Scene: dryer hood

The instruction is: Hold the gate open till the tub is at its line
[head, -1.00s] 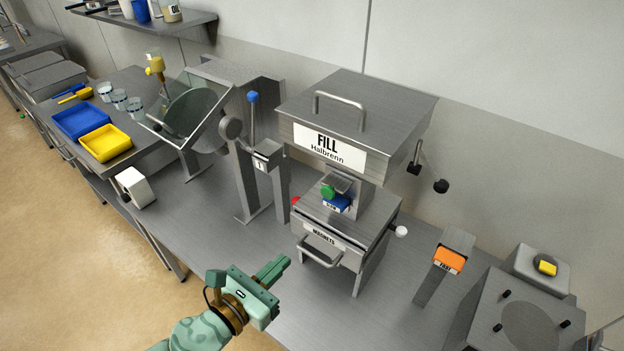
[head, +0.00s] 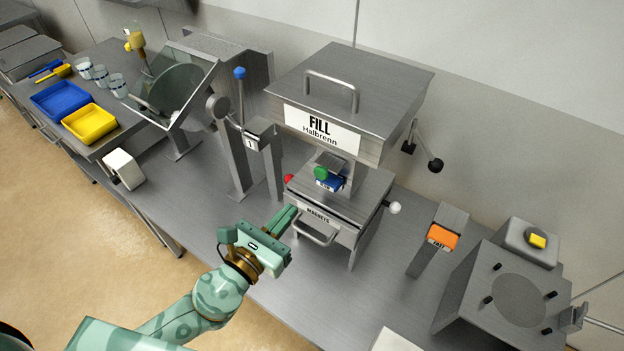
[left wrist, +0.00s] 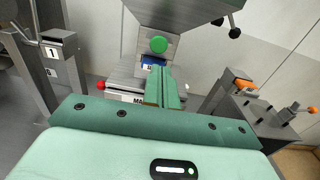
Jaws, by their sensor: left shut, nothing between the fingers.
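The steel hopper (head: 350,90) labelled FILL Halbrenn stands above a steel box (head: 345,190) with a MAGNETS drawer (head: 318,220) and a bar handle. Between them is a green knob (head: 321,172) over a blue labelled part (head: 329,184); the green knob (left wrist: 158,44) also shows in the left wrist view. I cannot tell which part is the gate, and no tub is clearly visible. My left gripper (head: 288,216) is shut and empty, its fingertips near the left front of the MAGNETS box, below a red ball (head: 289,178). Contact is unclear. My right gripper is out of view.
Left of the hopper is a post with a blue-topped lever (head: 239,73). A black-knobbed lever (head: 436,166) hangs at its right. An orange-faced post (head: 442,238) and a steel block with pegs (head: 510,300) stand right. Bare bench (head: 205,210) lies at left.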

